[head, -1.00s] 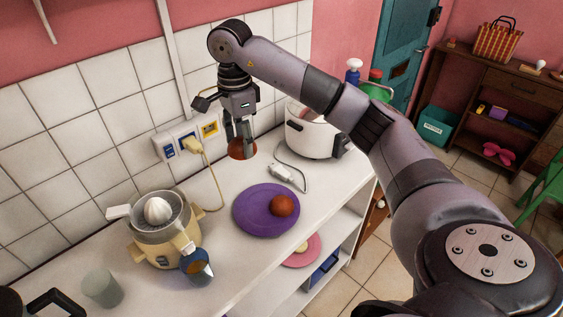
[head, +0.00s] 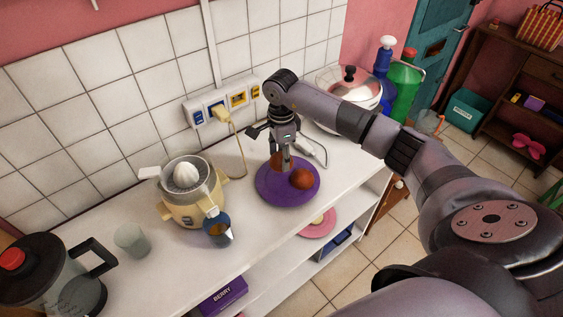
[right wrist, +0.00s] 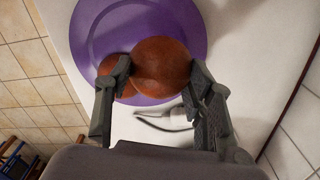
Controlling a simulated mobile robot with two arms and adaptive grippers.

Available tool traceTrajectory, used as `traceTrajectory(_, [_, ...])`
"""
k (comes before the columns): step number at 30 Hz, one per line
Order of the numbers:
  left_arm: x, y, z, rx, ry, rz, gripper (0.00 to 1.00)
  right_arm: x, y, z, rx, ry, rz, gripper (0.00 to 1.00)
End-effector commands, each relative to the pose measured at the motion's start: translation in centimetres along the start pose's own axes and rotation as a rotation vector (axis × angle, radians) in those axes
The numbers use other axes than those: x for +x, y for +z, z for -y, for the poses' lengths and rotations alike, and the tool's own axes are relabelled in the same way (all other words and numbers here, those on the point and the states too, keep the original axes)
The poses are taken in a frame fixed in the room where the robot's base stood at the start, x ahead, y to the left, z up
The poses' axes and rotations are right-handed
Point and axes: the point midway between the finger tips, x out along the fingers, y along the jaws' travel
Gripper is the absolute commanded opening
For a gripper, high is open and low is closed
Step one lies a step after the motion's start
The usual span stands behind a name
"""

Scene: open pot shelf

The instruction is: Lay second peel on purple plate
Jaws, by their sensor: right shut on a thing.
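The purple plate (head: 274,198) lies on the white counter and also shows in the right wrist view (right wrist: 95,35). One round orange-brown peel (head: 301,178) rests on its right part; in the right wrist view this peel (right wrist: 108,68) is partly hidden behind a finger. My right gripper (head: 284,162) points down over the plate's back part. It is shut on the second peel (right wrist: 162,62), which sits between both fingertips. In the head view the held peel (head: 276,160) is partly hidden by the fingers. I cannot tell whether it touches the plate. My left gripper is out of view.
A cream juicer (head: 187,205) and a blue cup (head: 218,230) stand left of the plate. A pink plate (head: 318,225) is on the shelf below. The counter's front edge is close.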

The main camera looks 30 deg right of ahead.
Motion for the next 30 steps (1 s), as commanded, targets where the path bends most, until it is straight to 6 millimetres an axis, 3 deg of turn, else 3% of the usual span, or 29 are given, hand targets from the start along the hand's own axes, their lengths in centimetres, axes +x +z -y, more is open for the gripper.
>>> traceTrajectory(9, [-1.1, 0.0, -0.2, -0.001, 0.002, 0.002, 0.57, 3.9, 0.1, -0.1, -0.001, 0.003, 0.001, 0.24])
traceTrajectory(21, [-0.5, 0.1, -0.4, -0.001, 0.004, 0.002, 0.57, 4.7, 0.0, 0.0, -0.001, 0.0, 0.0, 0.24])
traceTrajectory(22, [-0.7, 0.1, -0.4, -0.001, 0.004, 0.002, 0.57, 4.5, 0.0, 0.0, -0.001, 0.0, 0.0, 0.51])
traceTrajectory(30, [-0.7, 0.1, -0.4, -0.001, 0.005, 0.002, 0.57, 4.5, 0.0, 0.0, -0.001, 0.001, 0.0, 0.69])
